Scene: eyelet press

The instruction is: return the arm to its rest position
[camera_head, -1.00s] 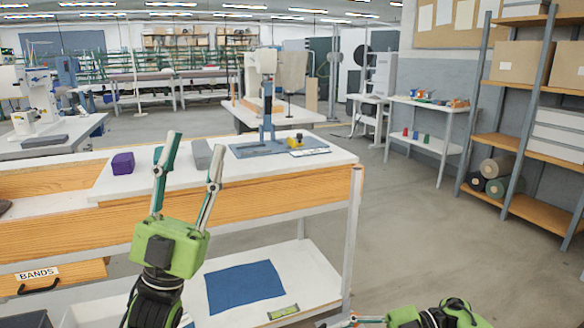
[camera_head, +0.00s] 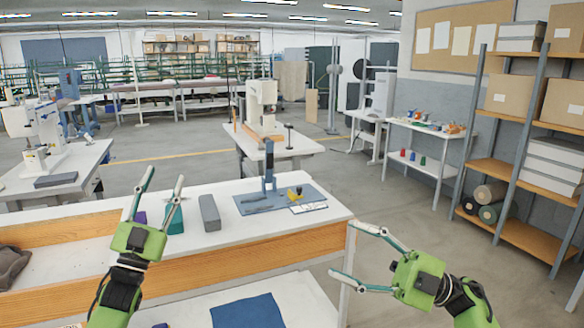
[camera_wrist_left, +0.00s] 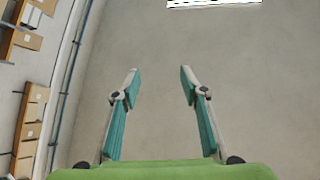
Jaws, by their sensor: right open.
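My left gripper (camera_head: 164,178) is open and empty at the front left of the white bench, with its fingers pointing up. It partly covers the purple and teal blocks behind it in the head view.
On the bench (camera_head: 325,228) stand a blue press (camera_head: 269,170) on a blue plate, a grey block (camera_head: 210,213), a teal block (camera_head: 175,222) and a purple block (camera_head: 140,218). A blue cloth (camera_head: 247,312) lies on the lower shelf. The floor at the right is free.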

